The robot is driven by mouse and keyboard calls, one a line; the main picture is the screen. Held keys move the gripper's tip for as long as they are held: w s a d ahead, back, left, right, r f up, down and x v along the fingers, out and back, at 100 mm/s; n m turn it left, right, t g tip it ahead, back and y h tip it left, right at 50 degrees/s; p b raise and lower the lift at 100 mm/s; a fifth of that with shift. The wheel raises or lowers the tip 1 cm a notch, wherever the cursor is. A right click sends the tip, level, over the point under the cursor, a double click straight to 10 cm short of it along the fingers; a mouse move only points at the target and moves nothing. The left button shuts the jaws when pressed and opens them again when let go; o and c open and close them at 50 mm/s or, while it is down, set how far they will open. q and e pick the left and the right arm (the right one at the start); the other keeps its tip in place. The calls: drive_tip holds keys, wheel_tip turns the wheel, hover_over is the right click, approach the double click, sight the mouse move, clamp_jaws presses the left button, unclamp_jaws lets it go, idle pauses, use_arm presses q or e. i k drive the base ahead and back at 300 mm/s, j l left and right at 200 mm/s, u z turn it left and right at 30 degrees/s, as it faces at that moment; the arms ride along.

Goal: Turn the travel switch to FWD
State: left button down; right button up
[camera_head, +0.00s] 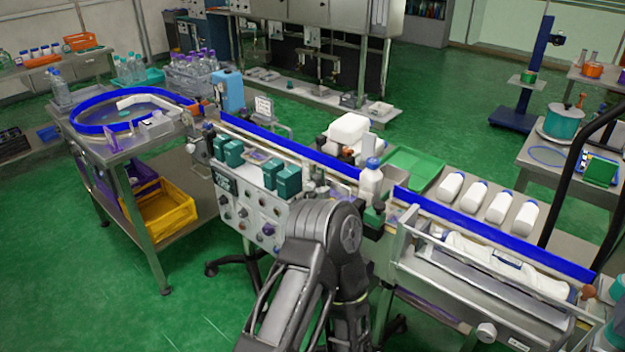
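The control panel (238,204) is on the pale front face of the conveyor machine, left of the middle. It carries several small dark knobs and buttons, a small dark display (225,180) at its left end, and a red-marked control (268,230) low on the right. The travel switch is too small to pick out among the knobs, and I cannot read its labels or its setting. A dark grey arm of mine rises from the bottom middle and covers the area just right of the panel. I see no fingertips of either gripper.
Several dark green blocks (233,153) stick out above the panel. A white bottle with a blue cap (371,181) stands on the blue-railed conveyor. Several white bottles (474,197) lie at the right. A steel table with a blue ring (80,118) stands left. Green floor is open at lower left.

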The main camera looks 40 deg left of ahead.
sight(243, 212)
drive_tip(key=u, duration=1.75)
